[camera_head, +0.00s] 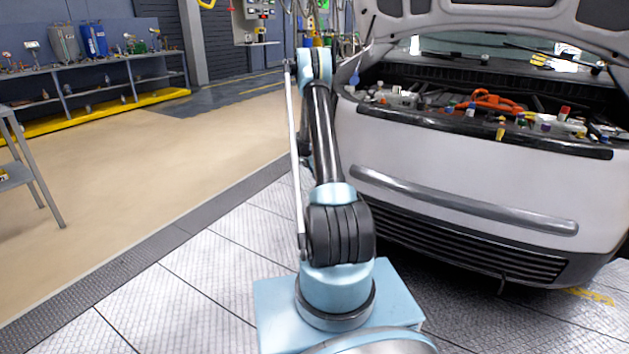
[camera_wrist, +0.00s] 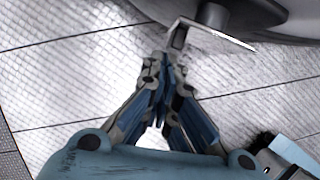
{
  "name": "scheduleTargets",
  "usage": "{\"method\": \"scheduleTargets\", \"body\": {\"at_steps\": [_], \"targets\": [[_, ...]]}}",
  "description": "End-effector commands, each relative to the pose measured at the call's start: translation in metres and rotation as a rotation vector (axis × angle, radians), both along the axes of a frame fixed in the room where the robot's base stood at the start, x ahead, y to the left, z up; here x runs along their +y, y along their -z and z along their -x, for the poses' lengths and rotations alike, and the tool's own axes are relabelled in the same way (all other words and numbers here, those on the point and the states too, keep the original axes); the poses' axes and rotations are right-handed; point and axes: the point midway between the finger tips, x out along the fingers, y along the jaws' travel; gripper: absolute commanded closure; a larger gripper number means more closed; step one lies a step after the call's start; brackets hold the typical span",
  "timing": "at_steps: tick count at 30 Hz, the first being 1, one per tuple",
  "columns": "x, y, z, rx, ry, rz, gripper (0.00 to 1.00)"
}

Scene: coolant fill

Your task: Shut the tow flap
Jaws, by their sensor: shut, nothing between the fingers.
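In the wrist view, my gripper (camera_wrist: 165,68) is shut and empty, its fingertips pointing toward the car's lower body. Just beyond the tips is a thin, pale-edged plate (camera_wrist: 225,36) standing out from the body, which looks like the tow flap. A dark round stub (camera_wrist: 212,15) shows right behind it. The tips are very close to the plate's left end; I cannot tell whether they touch. In the head view, the car's front (camera_head: 470,160) stands at the right. My arm hides the gripper there, and I cannot make out the flap.
The bonnet (camera_head: 500,18) is raised over the engine bay, with an orange part (camera_head: 495,101) and several caps. A grey bumper bar (camera_head: 460,199) crosses the front above a dark grille (camera_head: 460,245). A shelf (camera_head: 90,85) stands far left. The tiled floor on the left is clear.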

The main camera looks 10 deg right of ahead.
Motion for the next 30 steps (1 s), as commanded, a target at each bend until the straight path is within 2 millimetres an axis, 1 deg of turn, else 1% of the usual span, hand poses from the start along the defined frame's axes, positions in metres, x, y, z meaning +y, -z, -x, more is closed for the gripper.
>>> {"method": "scheduleTargets", "body": {"at_steps": [17,30], "targets": [[-0.004,0.000,0.001,0.000,0.002,0.000,1.00],[-0.007,-0.001,0.015,0.000,0.003,0.000,1.00]]}}
